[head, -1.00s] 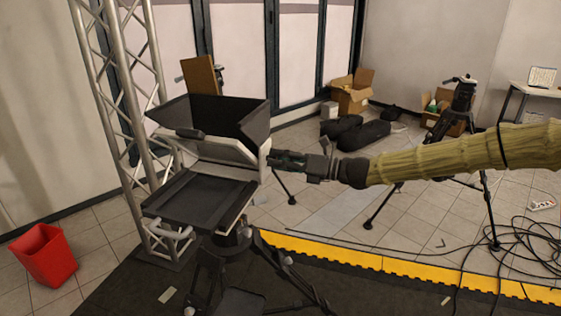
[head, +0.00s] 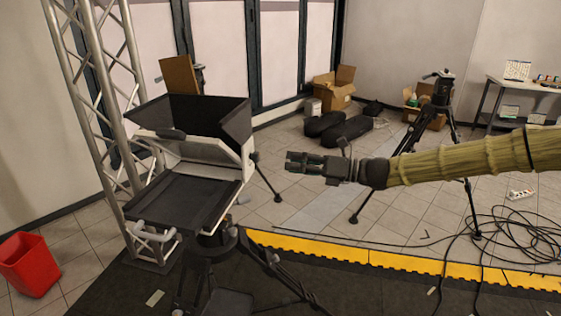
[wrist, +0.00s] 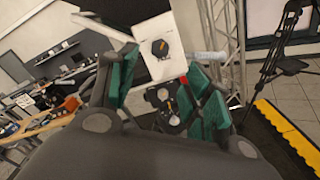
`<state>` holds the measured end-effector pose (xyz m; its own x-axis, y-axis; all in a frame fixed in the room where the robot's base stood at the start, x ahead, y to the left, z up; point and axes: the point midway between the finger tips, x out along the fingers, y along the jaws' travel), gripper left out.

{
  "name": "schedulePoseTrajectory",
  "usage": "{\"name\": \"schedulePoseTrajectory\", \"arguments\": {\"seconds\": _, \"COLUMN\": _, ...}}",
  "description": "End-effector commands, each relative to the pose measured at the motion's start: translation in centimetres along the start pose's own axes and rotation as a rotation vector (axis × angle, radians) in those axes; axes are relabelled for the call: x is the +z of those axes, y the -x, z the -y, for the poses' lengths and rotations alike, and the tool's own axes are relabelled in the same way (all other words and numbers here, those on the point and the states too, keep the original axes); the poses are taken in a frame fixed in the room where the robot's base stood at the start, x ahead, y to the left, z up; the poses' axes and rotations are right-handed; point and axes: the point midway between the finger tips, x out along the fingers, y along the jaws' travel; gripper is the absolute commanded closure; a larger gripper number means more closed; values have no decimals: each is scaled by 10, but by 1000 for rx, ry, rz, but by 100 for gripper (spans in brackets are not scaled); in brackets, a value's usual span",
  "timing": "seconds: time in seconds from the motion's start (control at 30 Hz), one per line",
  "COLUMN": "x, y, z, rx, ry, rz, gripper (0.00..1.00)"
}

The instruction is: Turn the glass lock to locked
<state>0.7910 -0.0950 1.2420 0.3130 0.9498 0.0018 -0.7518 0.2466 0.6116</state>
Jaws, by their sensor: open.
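The teleprompter stands on a tripod at the left of the head view, with a black hood (head: 195,115), a white frame (head: 195,146) and a flat black tray (head: 182,199). In the wrist view its white side panel (wrist: 177,32) carries a dark knob (wrist: 160,47), perhaps the glass lock; its setting is too small to read. A black part with orange marks (wrist: 165,101) shows below it. My gripper (head: 291,162) is open and empty, to the right of the frame and apart from it. Its green-padded fingers (wrist: 163,78) flank the panel's lower part in the wrist view.
A silver truss (head: 98,100) stands close behind the teleprompter. A red bin (head: 30,264) is at the far left. A second tripod (head: 440,120), a cardboard box (head: 334,90) and black bags (head: 338,128) stand farther back. Cables (head: 535,240) lie on the right floor.

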Motion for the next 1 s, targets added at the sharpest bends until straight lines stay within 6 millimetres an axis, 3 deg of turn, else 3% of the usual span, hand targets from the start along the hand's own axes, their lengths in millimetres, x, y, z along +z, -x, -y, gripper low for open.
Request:
{"name": "schedulePoseTrajectory", "arguments": {"seconds": 0.23, "x": 0, "y": 22, "z": 0, "rx": -1, "ry": 0, "rz": 0, "gripper": 50}}
{"name": "schedulePoseTrajectory", "arguments": {"seconds": 0.67, "x": -4, "y": 24, "z": 1, "rx": -3, "ry": 2, "rz": -7, "gripper": 50}}
{"name": "schedulePoseTrajectory", "arguments": {"seconds": 0.77, "x": -24, "y": 19, "z": 6, "rx": -17, "ry": 17, "rz": -44, "gripper": 50}}
{"name": "schedulePoseTrajectory", "arguments": {"seconds": 0.83, "x": -50, "y": 13, "z": 14, "rx": -37, "ry": 42, "rz": -95, "gripper": 50}}
{"name": "schedulePoseTrajectory", "arguments": {"seconds": 1.0, "x": -142, "y": 3, "z": 34, "rx": -90, "ry": 143, "rz": -281, "gripper": 50}}
